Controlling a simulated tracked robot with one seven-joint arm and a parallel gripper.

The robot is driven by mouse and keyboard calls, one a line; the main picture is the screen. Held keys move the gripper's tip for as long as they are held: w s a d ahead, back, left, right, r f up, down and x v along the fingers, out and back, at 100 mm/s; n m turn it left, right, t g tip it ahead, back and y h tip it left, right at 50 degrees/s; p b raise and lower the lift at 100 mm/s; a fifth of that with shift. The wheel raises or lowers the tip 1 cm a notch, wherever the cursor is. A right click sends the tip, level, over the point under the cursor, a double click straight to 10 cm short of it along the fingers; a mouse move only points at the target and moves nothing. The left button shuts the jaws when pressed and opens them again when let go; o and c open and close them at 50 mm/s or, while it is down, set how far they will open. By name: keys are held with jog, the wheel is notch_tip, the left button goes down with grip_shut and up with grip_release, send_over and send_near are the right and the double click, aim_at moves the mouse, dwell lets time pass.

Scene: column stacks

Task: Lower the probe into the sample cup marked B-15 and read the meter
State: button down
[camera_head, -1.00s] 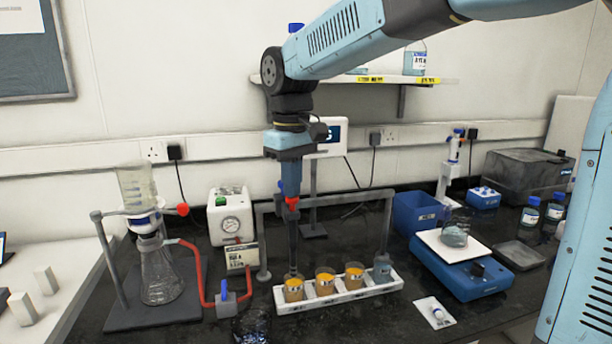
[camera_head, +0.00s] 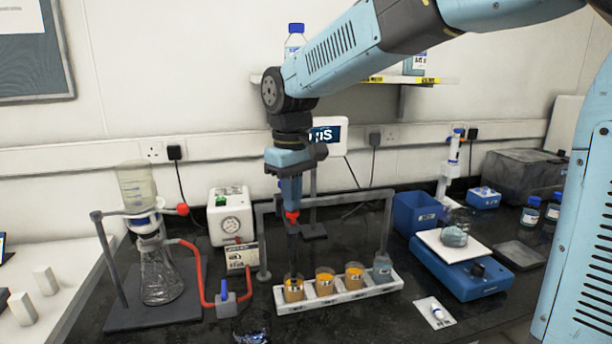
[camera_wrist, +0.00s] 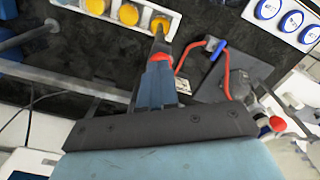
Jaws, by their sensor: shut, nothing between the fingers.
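My gripper (camera_head: 291,206) is shut, pointing down above the leftmost cup. A red piece (camera_head: 292,217) sits at its fingertips; I cannot tell whether it belongs to the probe. The dark probe rod (camera_head: 293,250) hangs below it, upright, its lower end at the mouth of the leftmost cup (camera_head: 293,290); how deep it sits is unclear. Two more cups with orange contents, the middle cup (camera_head: 325,282) and the right cup (camera_head: 354,277), share the white rack (camera_head: 340,298). Their labels are too small to read. In the wrist view my gripper (camera_wrist: 159,68) is over the rod, near the cups.
A flask (camera_head: 160,270), gauge box (camera_head: 231,222) and red tube are left; a blue balance (camera_head: 462,270) is right.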

jog(key=shift+f, duration=0.6)
jog(key=shift+r, duration=3.5)
jog(key=shift+s+d, duration=0.1)
